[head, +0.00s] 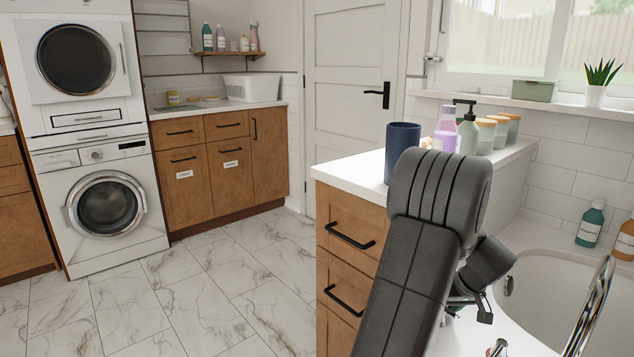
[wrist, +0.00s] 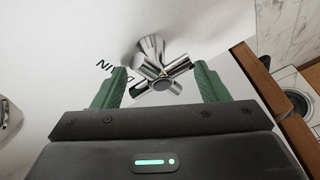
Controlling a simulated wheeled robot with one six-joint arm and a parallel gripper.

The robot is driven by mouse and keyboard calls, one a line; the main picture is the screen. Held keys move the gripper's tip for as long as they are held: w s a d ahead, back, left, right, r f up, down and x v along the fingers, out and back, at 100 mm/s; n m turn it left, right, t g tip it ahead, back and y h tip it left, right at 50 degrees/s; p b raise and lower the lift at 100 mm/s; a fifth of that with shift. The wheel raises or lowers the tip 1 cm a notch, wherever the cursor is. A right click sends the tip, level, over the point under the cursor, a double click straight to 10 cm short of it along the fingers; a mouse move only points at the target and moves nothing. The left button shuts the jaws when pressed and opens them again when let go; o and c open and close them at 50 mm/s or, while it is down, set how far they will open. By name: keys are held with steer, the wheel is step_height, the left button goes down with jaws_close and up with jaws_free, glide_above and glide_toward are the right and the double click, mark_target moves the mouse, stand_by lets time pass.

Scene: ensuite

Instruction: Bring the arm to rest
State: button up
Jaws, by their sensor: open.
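My arm reaches down over the near end of the bathtub in the head view, bent at the elbow. My gripper (wrist: 160,80) is open, with its green fingers apart. In the wrist view a chrome cross-shaped tap handle (wrist: 158,74) appears between the fingers; I cannot tell whether they touch it. Dark lettering, partly hidden, is on the white surface beside the handle. In the head view my gripper (head: 468,307) is mostly hidden behind my own arm.
A chrome spout (head: 590,308) rises at the right beside the bathtub (head: 545,285). A dark blue cup (head: 402,150) and several bottles and jars stand on the counter (head: 350,172) behind my arm. The marble floor (head: 200,280) at the left is clear.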

steer(key=m, duration=0.2)
steer(key=m+h, duration=0.1)
steer(key=m, duration=0.1)
steer(key=shift+d+t+h, duration=0.15)
steer(key=shift+t+h, duration=0.15)
steer(key=shift+t, duration=0.1)
steer(key=m+h, duration=0.1)
steer(key=m, duration=0.1)
steer(key=shift+d+r+m+p, duration=0.1)
steer(key=shift+m+p, duration=0.2)
steer(key=shift+p, duration=0.1)
steer(key=shift+s+d+m+h+p, duration=0.15)
steer(key=shift+m+h+p, duration=0.7)
steer(key=shift+m, duration=1.65)
steer(key=shift+m+h+b, duration=0.3)
steer(key=shift+h, duration=0.05)
steer(key=shift+s, duration=0.1)
